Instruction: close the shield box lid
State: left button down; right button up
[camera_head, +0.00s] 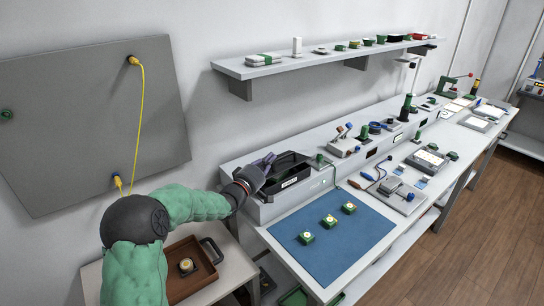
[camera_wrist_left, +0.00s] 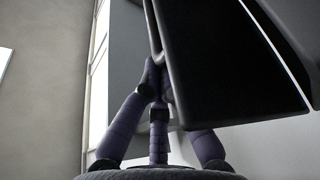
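The black shield box (camera_head: 292,182) sits on the raised grey ledge at the near end of the bench. Its black lid (camera_head: 288,160) looks raised at the back of the box; its exact angle is hard to tell. My left gripper (camera_head: 267,161) is at the left side of the lid. In the left wrist view the purple fingers (camera_wrist_left: 158,68) come together right at the edge of the large dark lid panel (camera_wrist_left: 225,70). I cannot tell whether they pinch that edge or only touch it. My right gripper is out of view.
A blue mat (camera_head: 335,252) with three small green parts lies in front of the ledge. A brown tray (camera_head: 205,278) stands on a side table below my left arm. A wall shelf (camera_head: 300,68) hangs above. More tools and fixtures stand farther along the bench.

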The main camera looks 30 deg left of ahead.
pick_arm(q)
jog(key=shift+s+d+f+b, duration=0.15)
jog(key=shift+d+f, duration=0.15)
jog(key=shift+f, duration=0.2)
jog(key=shift+s+d+f+b, duration=0.15)
jog(key=shift+d+f, duration=0.1)
jog(key=shift+f, duration=0.2)
